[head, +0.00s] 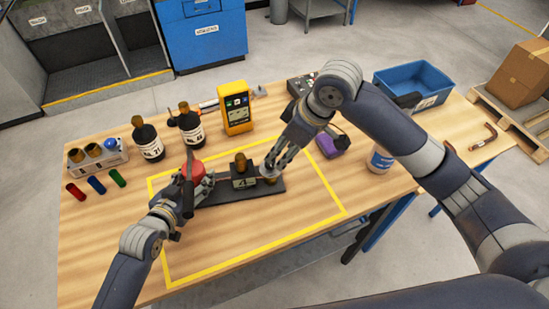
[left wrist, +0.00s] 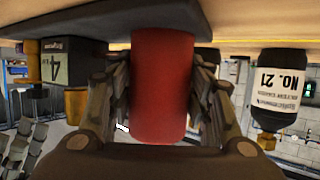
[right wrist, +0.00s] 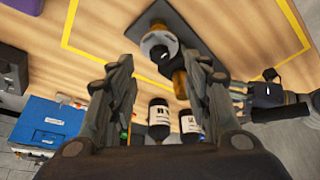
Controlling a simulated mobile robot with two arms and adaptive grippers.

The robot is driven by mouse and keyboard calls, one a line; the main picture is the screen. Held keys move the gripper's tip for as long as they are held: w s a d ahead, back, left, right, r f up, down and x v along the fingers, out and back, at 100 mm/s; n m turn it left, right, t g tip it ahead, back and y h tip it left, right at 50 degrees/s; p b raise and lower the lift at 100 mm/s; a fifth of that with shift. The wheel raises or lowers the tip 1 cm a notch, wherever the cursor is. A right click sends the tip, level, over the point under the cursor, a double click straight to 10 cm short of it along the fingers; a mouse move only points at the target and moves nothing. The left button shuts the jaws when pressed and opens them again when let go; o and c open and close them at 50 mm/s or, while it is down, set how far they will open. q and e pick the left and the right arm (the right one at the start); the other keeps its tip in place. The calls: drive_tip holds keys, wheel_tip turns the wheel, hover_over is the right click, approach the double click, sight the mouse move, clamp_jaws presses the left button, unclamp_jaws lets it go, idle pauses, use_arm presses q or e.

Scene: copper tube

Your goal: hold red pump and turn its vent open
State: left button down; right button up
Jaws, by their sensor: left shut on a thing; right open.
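The red pump (head: 194,168) stands at the left end of a dark base plate (head: 222,193). My left gripper (head: 190,180) is shut around it; in the left wrist view the red cylinder (left wrist: 162,85) sits between both fingers. A dark block marked 4 (head: 243,181) with a brass top stands mid-plate. A round metal and brass knob (head: 268,174), perhaps the vent, is at the plate's right end. My right gripper (head: 274,162) is open just above it. In the right wrist view the knob (right wrist: 158,46) lies just beyond the spread fingertips, not clearly between them.
Two dark bottles (head: 148,142), a yellow meter (head: 236,108) and a rack (head: 97,157) stand behind and left. A purple item (head: 329,146), a white jar (head: 380,160) and a blue bin (head: 420,84) are right. The yellow-taped area (head: 255,237) is clear in front.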

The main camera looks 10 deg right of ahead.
drive_tip(key=x, duration=0.6)
drive_tip(key=shift+a+f, duration=0.1)
drive_tip(key=shift+f, duration=0.05)
drive_tip(key=shift+c, duration=0.2)
drive_tip(key=shift+w, duration=0.1)
drive_tip(key=c, duration=1)
